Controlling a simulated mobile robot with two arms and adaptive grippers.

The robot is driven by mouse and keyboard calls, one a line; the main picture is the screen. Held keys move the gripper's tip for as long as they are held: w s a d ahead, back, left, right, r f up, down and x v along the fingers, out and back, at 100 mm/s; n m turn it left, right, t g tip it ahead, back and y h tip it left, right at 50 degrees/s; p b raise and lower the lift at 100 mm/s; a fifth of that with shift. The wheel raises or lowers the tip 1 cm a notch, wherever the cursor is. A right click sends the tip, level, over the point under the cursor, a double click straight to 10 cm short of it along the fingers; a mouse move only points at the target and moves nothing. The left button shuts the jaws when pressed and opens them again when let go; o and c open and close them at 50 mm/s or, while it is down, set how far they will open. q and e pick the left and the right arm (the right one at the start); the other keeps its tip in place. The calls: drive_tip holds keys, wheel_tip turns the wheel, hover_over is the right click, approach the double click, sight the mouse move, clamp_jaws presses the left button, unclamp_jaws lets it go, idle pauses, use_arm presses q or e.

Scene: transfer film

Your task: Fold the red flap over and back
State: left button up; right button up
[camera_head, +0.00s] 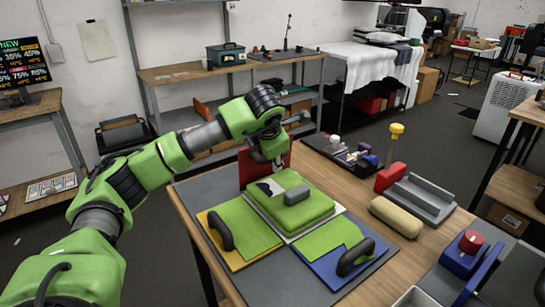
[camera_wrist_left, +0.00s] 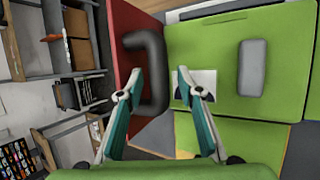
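The red flap (camera_head: 252,166) stands upright at the far side of the green pad (camera_head: 300,212). The handle's bar appears between the fingertips, with the left finger inside the handle loop; contact cannot be told. The pad bears a grey block (camera_head: 297,194) and a white-and-black patch (camera_head: 270,187). My right gripper is not in view.
A yellow flap (camera_head: 213,245) and a blue flap (camera_head: 325,279), each green-topped with a black handle, lie flat before the pad. On the right stand a beige roll (camera_head: 397,216), grey channel (camera_head: 420,200), red block (camera_head: 390,177) and yellow-topped post (camera_head: 396,135).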

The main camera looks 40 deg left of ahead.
use_arm(q)
drive_tip(key=shift+d+r, duration=0.1)
drive_tip(key=shift+r, duration=0.2)
drive_tip(key=v, duration=1.2)
drive_tip(key=shift+s+d, duration=0.1)
drive_tip(key=shift+s, duration=0.05)
